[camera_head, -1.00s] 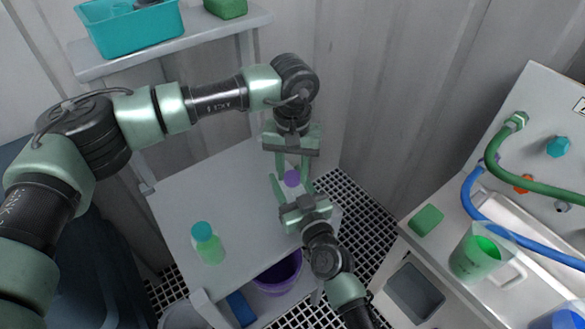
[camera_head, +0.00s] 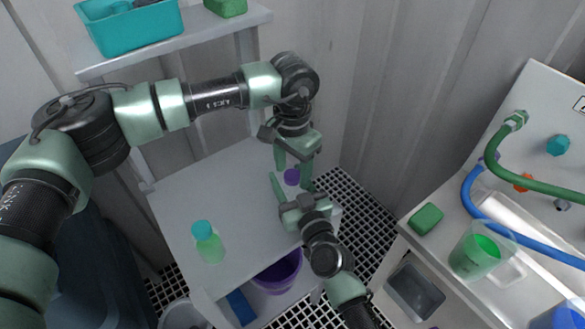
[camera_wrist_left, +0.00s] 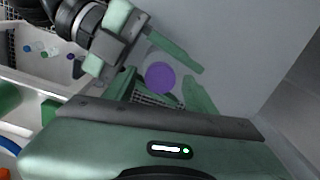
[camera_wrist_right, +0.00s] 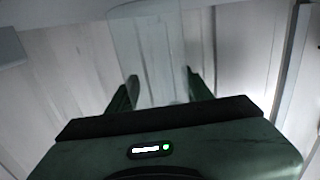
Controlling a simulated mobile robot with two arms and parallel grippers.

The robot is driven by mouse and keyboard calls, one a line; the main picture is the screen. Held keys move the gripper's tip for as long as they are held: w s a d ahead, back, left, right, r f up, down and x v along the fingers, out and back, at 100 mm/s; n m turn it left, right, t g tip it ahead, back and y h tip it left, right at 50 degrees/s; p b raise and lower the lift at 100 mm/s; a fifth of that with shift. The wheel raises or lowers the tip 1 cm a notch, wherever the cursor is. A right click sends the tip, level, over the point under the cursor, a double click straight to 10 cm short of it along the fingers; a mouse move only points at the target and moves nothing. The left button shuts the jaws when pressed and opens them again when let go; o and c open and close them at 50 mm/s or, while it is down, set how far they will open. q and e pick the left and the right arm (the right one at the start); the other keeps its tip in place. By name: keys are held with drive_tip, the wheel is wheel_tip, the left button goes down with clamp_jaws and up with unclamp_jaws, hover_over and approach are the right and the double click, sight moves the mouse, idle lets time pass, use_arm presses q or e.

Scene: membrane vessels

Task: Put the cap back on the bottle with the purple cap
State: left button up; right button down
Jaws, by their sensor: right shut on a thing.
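The purple cap (camera_head: 292,176) is a round disc near the back right of the grey table. It also shows in the left wrist view (camera_wrist_left: 160,77). My left gripper (camera_head: 292,168) points down over it, with fingers spread on both sides and gaps to the cap in the left wrist view. My right gripper (camera_wrist_right: 160,80) is shut on a clear, colourless bottle (camera_wrist_right: 158,45), holding it between its fingers. The bottle is mostly hidden in the head view. I cannot tell whether the cap sits on its mouth or just above it.
A green bottle with a teal cap (camera_head: 207,243) stands on the table (camera_head: 180,200) at front left. A purple bucket (camera_head: 277,273) is below. At right a bench holds a green sponge (camera_head: 426,218) and a beaker of green liquid (camera_head: 478,254).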

use_arm(q)
drive_tip(key=shift+r, duration=2.25)
drive_tip(key=shift+c, duration=0.4)
